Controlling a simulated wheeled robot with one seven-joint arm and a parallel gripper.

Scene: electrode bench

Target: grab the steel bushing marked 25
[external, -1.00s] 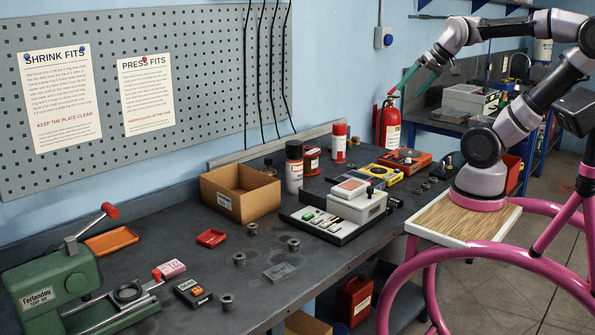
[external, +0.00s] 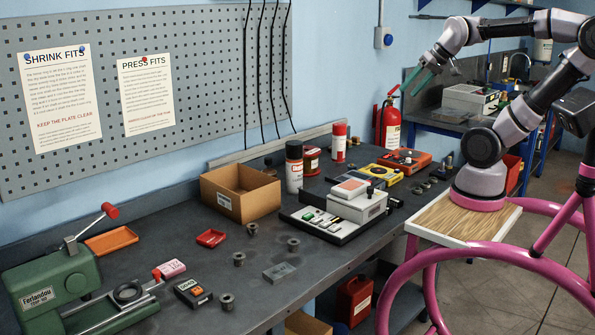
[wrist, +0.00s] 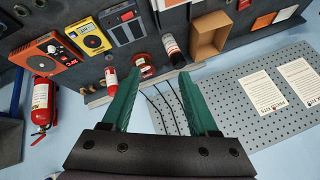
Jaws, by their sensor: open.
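Several small steel bushings stand on the dark bench. One bushing (external: 252,229) is near the red tray, another (external: 293,245) is to its right, a third (external: 239,259) is nearer, and one more (external: 227,302) is by the front edge. Other small grey round parts (external: 425,184) sit at the far right of the bench. No number is readable on any, so I cannot tell which is 25. My gripper (external: 420,80) has green fingers, open and empty, raised above the far right end of the bench. In the wrist view my gripper (wrist: 156,76) is open with nothing between the fingers.
A cardboard box (external: 240,190), a grey instrument (external: 355,205), yellow (external: 383,174) and orange (external: 404,160) devices and spray cans crowd the bench. A green press (external: 55,280) stands at the left. A fire extinguisher (external: 389,122) is behind. The front middle bench is fairly open.

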